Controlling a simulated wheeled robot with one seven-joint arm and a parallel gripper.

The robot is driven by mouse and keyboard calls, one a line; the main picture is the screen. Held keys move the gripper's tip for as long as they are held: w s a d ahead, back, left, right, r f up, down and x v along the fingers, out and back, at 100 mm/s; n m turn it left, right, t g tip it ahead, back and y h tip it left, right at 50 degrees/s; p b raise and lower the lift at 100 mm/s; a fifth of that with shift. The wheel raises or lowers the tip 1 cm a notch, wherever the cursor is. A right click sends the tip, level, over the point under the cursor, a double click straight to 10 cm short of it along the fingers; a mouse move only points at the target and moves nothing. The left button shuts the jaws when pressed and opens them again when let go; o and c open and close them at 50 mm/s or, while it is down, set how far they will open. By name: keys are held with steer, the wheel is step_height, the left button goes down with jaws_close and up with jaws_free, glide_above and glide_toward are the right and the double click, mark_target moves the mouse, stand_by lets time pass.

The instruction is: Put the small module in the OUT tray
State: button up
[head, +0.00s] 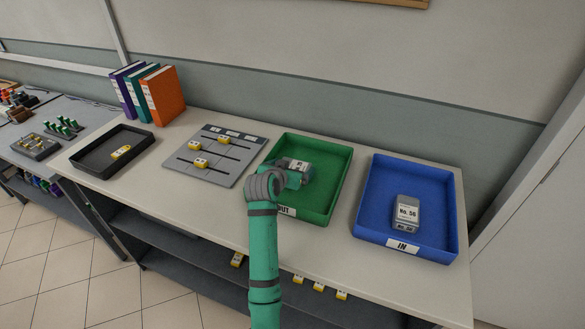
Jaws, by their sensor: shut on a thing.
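A grey module with a white label (299,164) shows at the end of my gripper (303,172), over the green OUT tray (336,175). My gripper is shut on this module. My arm hides part of the tray and the fingers are hard to make out. I cannot tell whether the module touches the tray floor. Another, larger-looking grey module labelled No. 56 (405,212) lies in the blue IN tray (370,205) on the right.
Left of the OUT tray is a grey slotted board (190,175) with several yellow-and-white pieces. Farther left are a black tray (84,160) with one yellow piece and three binders (160,98). More yellow pieces lie on the lower shelf (180,250).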

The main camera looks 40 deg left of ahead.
steer(key=o, duration=1.1)
steer(key=shift+f, duration=0.1)
steer(key=shift+s+d+r, duration=0.1)
steer(key=shift+s+r, duration=0.1)
steer(key=shift+r, duration=0.05)
steer(key=v, duration=1.1)
steer(key=shift+s+r, duration=0.1)
steer(key=shift+s, duration=0.25)
steer(key=shift+w, duration=0.1)
